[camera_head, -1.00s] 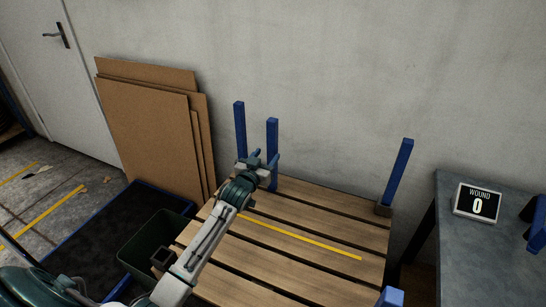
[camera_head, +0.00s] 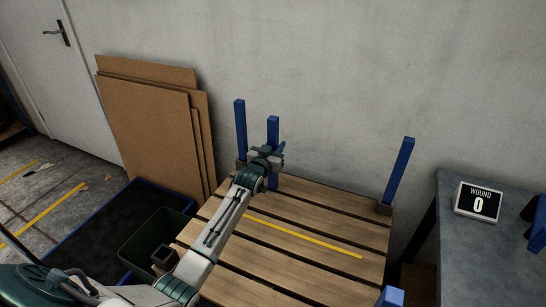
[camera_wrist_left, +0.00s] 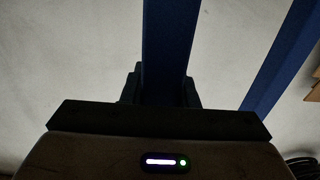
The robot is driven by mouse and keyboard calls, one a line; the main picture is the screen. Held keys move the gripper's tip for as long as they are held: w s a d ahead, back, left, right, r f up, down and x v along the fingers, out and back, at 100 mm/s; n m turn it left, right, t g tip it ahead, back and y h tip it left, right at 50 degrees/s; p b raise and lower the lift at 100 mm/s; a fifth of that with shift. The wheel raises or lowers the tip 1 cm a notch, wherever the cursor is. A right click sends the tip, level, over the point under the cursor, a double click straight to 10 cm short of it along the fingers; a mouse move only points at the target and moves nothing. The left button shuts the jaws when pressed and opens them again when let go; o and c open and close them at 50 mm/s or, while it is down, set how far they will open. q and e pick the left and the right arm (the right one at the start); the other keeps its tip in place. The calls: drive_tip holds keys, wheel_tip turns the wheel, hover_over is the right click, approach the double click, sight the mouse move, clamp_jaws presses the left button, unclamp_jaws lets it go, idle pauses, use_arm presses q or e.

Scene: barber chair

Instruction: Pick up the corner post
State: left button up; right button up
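Blue posts stand at the slatted wooden pallet (camera_head: 290,245): one at the back left (camera_head: 240,125), one just right of it (camera_head: 273,130), one at the back right (camera_head: 399,168) and one at the front right (camera_head: 390,298). My left gripper (camera_head: 270,152) is at the second back-left post, low on its visible length. In the left wrist view that post (camera_wrist_left: 170,45) runs between the dark fingers, with no clear gap at its sides. Whether they grip it is unclear. The other back-left post (camera_wrist_left: 278,62) shows to the right there. My right gripper is not in view.
Cardboard sheets (camera_head: 150,125) lean on the wall at left. A dark green bin (camera_head: 150,235) stands on a blue-edged black mat (camera_head: 115,235) left of the pallet. A grey table (camera_head: 490,260) with a "WOUND 0" display (camera_head: 478,203) is at right.

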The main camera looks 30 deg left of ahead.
use_arm(q)
clamp_jaws()
drive_tip(key=shift+r, duration=0.15)
